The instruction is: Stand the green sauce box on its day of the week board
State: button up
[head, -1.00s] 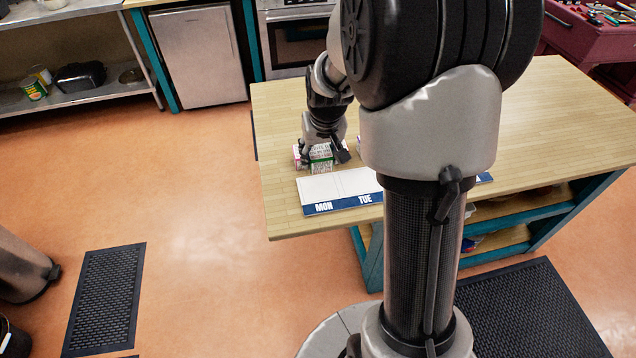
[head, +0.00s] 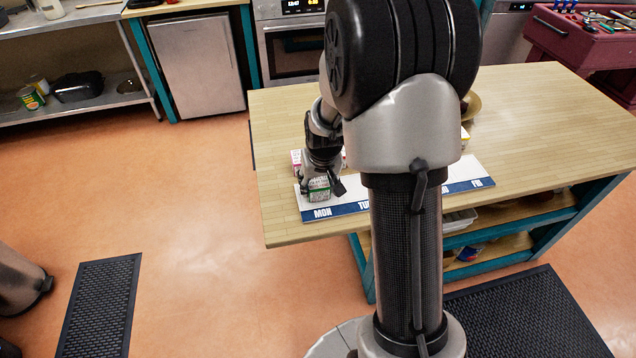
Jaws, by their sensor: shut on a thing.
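The green and white sauce box (head: 319,189) is in my gripper (head: 322,186), over the MON section at the left end of the day of the week board (head: 349,208). My gripper is shut on the box from above. I cannot tell whether the box touches the board. The board is white with a blue front strip and lies along the table's front edge.
A pink and white box (head: 296,160) stands behind the board, just left of my gripper. A bowl (head: 471,106) is partly hidden behind my arm, with a small yellow item (head: 464,137) nearby. The wooden table (head: 550,120) is clear on the right.

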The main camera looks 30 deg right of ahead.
jog(key=o, duration=1.2)
jog(key=shift+f, duration=0.1)
jog(key=shift+c, duration=0.2)
jog(key=s+a+r+p, duration=0.1)
jog(key=s+a+r, duration=0.25)
jog(key=r, duration=0.35)
jog(key=s+a+r+n+p, duration=0.1)
jog(key=s+a+r+p, duration=0.1)
jog(key=s+r, duration=0.35)
jog(key=s+a+r+p, duration=0.1)
jog(key=s+a+r, duration=0.15)
jog(key=r, duration=0.65)
jog(key=s+a+r+n, duration=0.1)
jog(key=s+a, duration=0.2)
jog(key=s, duration=0.4)
jog(key=s+a+r+n+t+y, duration=0.1)
jog(key=s+a+r, duration=0.1)
jog(key=s, duration=0.5)
jog(key=shift+s+a, duration=0.2)
jog(key=shift+a, duration=0.4)
